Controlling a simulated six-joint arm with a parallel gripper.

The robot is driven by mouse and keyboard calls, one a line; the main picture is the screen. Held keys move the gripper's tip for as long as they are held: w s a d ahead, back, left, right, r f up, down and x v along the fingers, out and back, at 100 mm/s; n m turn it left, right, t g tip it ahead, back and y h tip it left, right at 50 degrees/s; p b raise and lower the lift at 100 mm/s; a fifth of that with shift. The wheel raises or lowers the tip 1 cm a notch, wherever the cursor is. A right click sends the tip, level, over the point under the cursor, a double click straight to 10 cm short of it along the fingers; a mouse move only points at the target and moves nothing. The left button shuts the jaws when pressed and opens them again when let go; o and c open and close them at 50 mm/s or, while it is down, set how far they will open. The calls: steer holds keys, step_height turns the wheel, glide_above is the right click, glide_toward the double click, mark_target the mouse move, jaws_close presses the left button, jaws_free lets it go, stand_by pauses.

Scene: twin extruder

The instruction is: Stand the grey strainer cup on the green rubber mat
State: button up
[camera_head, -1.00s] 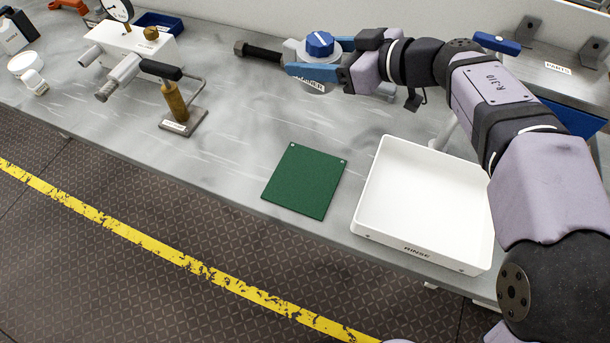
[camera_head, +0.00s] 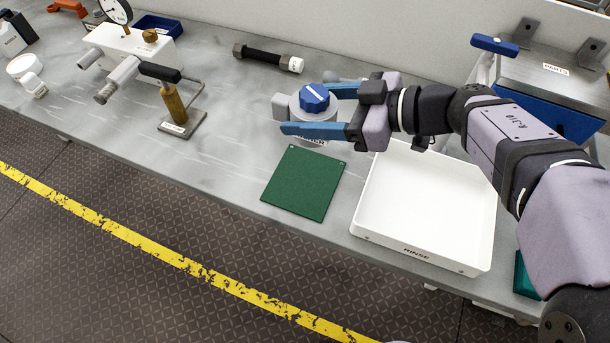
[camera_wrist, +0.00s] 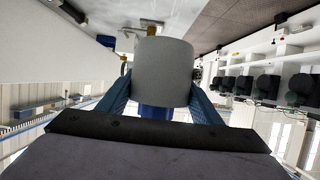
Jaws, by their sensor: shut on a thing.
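The grey strainer cup (camera_head: 299,103) is a round body with a blue knob on top and a stubby grey part on its left side. A label low on it is partly covered by a finger. My gripper (camera_head: 312,109) is shut on it, with one blue finger in front and one behind. The cup looks upright and held up off the bench, near the far edge of the green rubber mat (camera_head: 304,183). The mat lies flat and bare. In the wrist view the cup (camera_wrist: 163,72) fills the space between the blue fingers.
A white RINSE tray (camera_head: 424,210) stands just right of the mat, under my arm. A black bolt-like rod (camera_head: 268,57) lies behind. A brass-handled stand (camera_head: 177,105) is to the left. A blue PARTS bin (camera_head: 550,90) is at back right. The bench left of the mat is clear.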

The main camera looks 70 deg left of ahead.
step_height(320, 180, down, 14)
steer(key=shift+f, duration=0.1)
stand_by(0.4)
steer(key=shift+f, duration=1.85)
steer(key=shift+f, duration=0.15)
steer(key=o, duration=1.1)
steer(key=shift+w+r, duration=0.15)
steer(key=shift+r, duration=0.05)
steer(key=v, duration=1.1)
steer(key=shift+w+d+r+b, duration=0.2)
steer(key=shift+d+b, duration=0.1)
steer(key=shift+b, duration=0.1)
